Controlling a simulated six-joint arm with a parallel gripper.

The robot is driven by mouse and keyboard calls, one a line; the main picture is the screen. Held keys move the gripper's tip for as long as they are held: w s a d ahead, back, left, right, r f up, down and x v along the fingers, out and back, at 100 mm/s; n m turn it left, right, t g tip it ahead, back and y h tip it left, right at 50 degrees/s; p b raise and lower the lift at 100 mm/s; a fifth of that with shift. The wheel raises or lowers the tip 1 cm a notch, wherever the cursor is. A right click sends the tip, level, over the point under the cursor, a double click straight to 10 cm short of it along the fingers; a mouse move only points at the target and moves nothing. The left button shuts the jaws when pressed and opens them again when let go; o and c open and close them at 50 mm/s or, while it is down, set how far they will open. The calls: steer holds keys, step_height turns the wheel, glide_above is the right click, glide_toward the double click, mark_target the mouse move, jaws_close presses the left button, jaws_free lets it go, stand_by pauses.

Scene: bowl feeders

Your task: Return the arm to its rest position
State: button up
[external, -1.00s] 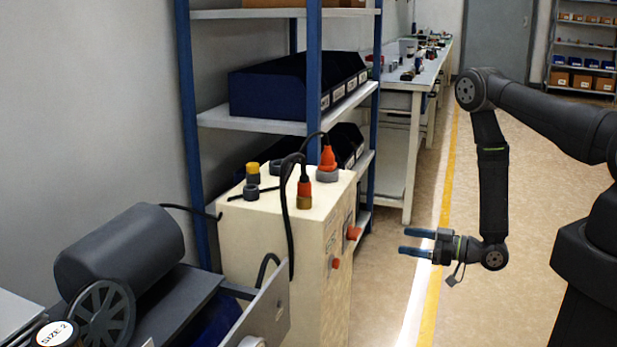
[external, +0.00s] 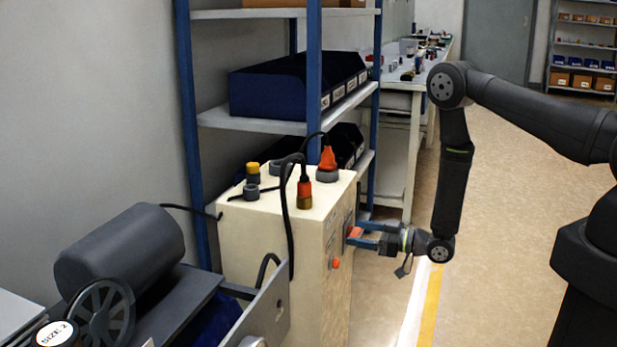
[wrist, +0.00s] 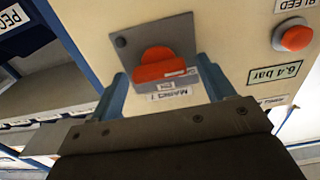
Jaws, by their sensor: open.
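My gripper (external: 366,236) is at the right side of the cream cabinet (external: 268,238), level with a red-orange switch handle (external: 354,232). In the wrist view the handle (wrist: 160,66) sits on a grey plate and lies between my two blue fingers (wrist: 164,90), one on each side. The fingers are apart. Whether either finger touches the handle, I cannot tell. My arm reaches in from the right, with the forearm hanging down to the wrist.
A red button (wrist: 292,36) and a "6.4 bar" label (wrist: 274,75) are on the same cabinet face. A blue-framed shelf (external: 313,90) with dark bins stands behind. A grey motor (external: 120,245) is at left. The floor (external: 500,240) at right is clear.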

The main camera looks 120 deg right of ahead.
steer(key=shift+s, duration=0.1)
steer(key=v, duration=1.7)
steer(key=x, duration=1.7)
steer(key=shift+w, duration=0.2)
steer(key=shift+s+m, duration=0.1)
steer(key=shift+m, duration=0.3)
steer(key=v, duration=1.7)
steer(key=shift+w+d+r+n+g+h, duration=0.15)
steer(key=shift+w+d+n+g, duration=0.65)
steer(key=shift+w+d+n, duration=0.7)
steer(key=shift+w+d+n+g+h, duration=0.1)
steer(key=shift+w+d+n+g, duration=0.8)
steer(key=shift+w+d, duration=1)
steer(key=shift+w+d+r+n+g+h, duration=0.15)
steer(key=shift+w+d+n+g, duration=0.55)
steer(key=shift+w+d+n, duration=1)
steer(key=shift+w+a+m, duration=0.25)
steer(key=shift+m, duration=0.15)
